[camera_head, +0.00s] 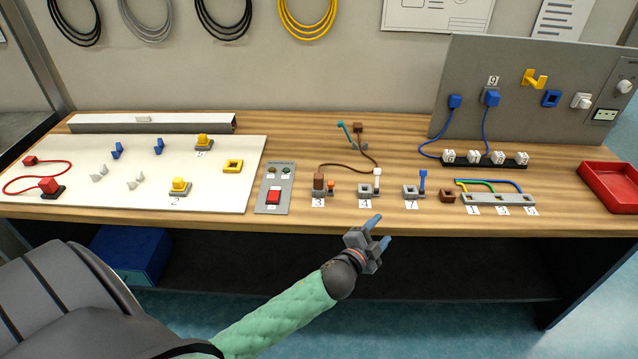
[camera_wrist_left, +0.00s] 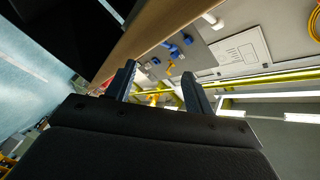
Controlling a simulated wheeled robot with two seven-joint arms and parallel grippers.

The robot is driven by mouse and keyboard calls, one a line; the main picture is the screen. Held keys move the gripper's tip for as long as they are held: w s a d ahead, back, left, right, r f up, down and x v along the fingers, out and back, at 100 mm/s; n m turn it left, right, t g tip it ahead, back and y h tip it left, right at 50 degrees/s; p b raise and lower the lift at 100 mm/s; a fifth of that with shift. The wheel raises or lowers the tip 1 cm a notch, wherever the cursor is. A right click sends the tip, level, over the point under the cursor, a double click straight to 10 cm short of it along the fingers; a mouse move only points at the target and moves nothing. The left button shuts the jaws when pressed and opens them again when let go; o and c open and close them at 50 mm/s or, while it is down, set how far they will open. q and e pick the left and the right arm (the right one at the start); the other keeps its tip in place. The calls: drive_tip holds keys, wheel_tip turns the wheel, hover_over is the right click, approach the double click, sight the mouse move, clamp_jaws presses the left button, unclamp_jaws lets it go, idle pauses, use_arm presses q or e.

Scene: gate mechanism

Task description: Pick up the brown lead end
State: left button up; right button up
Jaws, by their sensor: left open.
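The brown lead (camera_head: 345,167) lies on the wooden table. One brown end (camera_head: 319,181) stands upright at the block marked 3. Its cable curves right and back to another brown end (camera_head: 358,128) beside a teal lever near the back. My right gripper is not in view.
Blocks marked 4 (camera_head: 367,191) and 7 (camera_head: 412,192) stand near the front edge, with a brown square socket (camera_head: 447,196) to their right. A switch panel (camera_head: 273,195) is left of block 3. A grey upright panel (camera_head: 540,95) and red tray (camera_head: 609,186) are at right.

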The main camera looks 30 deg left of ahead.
use_arm(q)
drive_tip(key=w+d+r+m+h, duration=0.4)
drive_tip(key=d+r+m+h, duration=0.1)
drive_tip(key=r+m+h, duration=0.5)
wheel_tip(320, 180, up, 4)
drive_tip(key=f+m+g+y, duration=0.1)
drive_tip(key=m+g+y, duration=1.35)
drive_tip(key=m, duration=1.15)
hover_over(318, 175)
drive_tip(key=g+h, duration=0.2)
drive_tip(key=h, duration=0.1)
drive_tip(key=shift+d+r+g, duration=0.1)
drive_tip(key=shift+r+g, duration=0.15)
drive_tip(key=shift+g, duration=0.1)
drive_tip(key=shift+a, duration=0.2)
drive_tip(key=shift+f+p, duration=0.45)
drive_tip(key=shift+f, duration=0.85)
drive_tip(key=f+p, duration=0.3)
drive_tip(key=shift+d+f, duration=0.25)
drive_tip(key=shift+f, duration=0.8)
drive_tip(key=c, duration=1.1)
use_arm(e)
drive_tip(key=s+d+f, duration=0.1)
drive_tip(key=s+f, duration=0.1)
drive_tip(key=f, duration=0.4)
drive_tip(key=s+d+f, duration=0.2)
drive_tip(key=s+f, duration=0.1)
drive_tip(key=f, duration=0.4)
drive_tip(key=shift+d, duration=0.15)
